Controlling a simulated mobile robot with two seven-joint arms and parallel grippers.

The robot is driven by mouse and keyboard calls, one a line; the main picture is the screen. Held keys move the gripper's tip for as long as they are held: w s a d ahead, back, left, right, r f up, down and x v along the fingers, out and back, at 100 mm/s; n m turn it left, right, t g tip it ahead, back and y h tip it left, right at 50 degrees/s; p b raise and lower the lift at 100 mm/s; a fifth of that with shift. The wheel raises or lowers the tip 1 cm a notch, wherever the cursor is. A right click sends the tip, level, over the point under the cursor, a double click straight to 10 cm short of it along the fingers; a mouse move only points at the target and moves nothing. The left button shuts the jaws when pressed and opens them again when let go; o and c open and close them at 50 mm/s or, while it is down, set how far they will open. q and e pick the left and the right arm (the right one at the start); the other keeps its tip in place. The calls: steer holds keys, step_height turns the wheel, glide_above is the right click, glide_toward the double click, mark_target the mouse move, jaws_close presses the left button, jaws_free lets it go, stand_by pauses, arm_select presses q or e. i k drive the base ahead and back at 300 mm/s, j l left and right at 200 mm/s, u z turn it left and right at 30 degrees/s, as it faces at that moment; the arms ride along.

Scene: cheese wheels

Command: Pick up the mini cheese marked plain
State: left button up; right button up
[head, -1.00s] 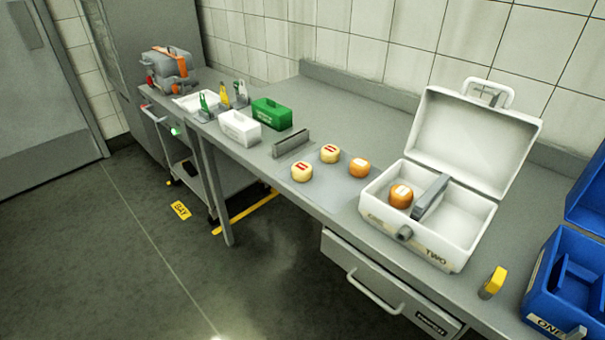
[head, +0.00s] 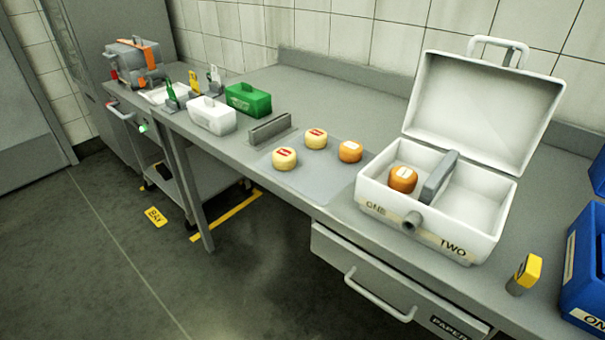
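Two pale yellow mini cheeses with red labels, a front one (head: 284,159) and a back one (head: 316,139), sit on a grey mat (head: 315,188) on the counter. An orange mini cheese (head: 350,151) with a pale label sits at the mat's right side. Another orange mini cheese (head: 403,179) lies in the left compartment of an open white case (head: 480,250) marked ONE and TWO. The label words on the cheeses are too small to read. Neither of my grippers is in view.
A grey slotted block (head: 269,130) stands left of the mat. White (head: 212,118) and green (head: 248,100) caddies stand farther left. A yellow-topped item (head: 526,272) and a blue case (head: 583,275) are at right. The case's raised lid (head: 480,110) stands behind it. Counter behind the mat is clear.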

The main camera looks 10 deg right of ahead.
mark_target(285, 159)
steer(key=z, duration=0.8)
steer(key=i+j+z, duration=0.1)
steer(key=j+z, duration=1.2)
steer(key=j, duration=0.4)
steer(key=k+j, duration=0.1)
steer(key=j, duration=0.35)
steer(key=k+j+z, duration=0.1)
steer(key=j, duration=0.35)
steer(key=k+j, duration=0.1)
steer(key=j, duration=0.35)
steer(key=k+j, duration=0.1)
steer(key=j, duration=0.35)
steer(key=j+z, duration=0.05)
